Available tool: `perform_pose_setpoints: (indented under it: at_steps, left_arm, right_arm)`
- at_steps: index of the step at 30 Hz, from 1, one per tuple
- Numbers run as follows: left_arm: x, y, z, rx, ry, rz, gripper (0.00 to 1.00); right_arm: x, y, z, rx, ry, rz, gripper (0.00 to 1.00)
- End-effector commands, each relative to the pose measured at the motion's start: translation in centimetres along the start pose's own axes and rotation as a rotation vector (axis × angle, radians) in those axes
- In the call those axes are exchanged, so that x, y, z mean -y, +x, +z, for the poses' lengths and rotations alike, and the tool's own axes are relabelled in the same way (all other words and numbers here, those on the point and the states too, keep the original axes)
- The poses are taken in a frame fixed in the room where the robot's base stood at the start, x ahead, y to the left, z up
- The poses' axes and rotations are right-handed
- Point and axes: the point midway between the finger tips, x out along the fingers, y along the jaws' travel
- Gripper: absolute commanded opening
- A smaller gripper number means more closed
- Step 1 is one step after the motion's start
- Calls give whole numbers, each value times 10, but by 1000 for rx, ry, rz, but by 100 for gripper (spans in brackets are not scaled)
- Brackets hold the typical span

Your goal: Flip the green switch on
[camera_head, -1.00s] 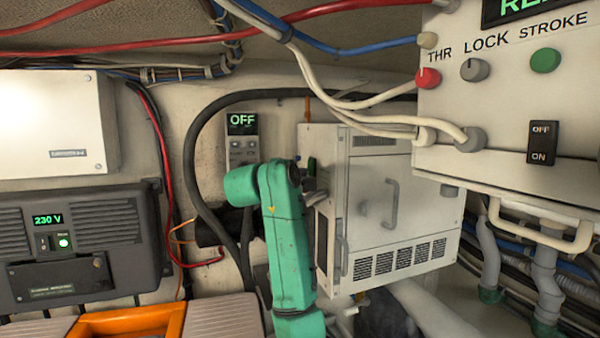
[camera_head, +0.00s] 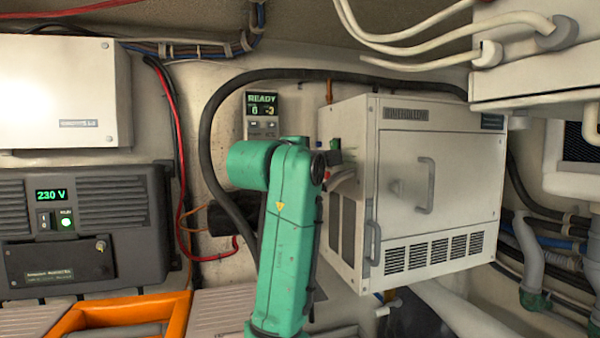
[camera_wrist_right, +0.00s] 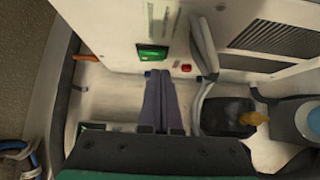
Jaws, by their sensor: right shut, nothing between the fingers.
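The green switch (camera_wrist_right: 152,54) sits on the pale side wall of a white box in the right wrist view. In the head view it is a small green piece (camera_head: 335,144) on the left side of the white box (camera_head: 440,170). My right gripper (camera_wrist_right: 160,76) is shut and empty, its fingertips just below the green switch; I cannot tell if they touch the wall. In the head view its fingers (camera_head: 341,180) show partly beside the box, behind my green arm. A wall display (camera_head: 262,104) reads READY. My left gripper is not in view.
A small red button (camera_wrist_right: 186,68) sits right of my fingertips. A grey handle (camera_head: 427,185) is on the box's front. A dark 230 V unit (camera_head: 85,270) and an orange tray edge (camera_head: 175,303) are left. A black hose (camera_head: 207,140) loops behind my arm.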

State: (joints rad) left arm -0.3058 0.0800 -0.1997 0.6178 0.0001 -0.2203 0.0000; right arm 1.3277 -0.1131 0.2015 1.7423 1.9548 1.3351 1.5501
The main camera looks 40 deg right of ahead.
Motion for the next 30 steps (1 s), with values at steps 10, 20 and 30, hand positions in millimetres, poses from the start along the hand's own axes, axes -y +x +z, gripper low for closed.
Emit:
perform_pose_setpoints:
  at_steps: [10, 20, 30]
  left_arm:
    - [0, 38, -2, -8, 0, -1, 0]
    - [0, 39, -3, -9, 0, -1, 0]
    - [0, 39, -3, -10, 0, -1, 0]
  right_arm:
    - [8, -78, -9, -3, -7, -2, 0]
    - [5, -91, -10, 0, -9, -3, 0]
    - [5, -91, -10, 0, -9, -3, 0]
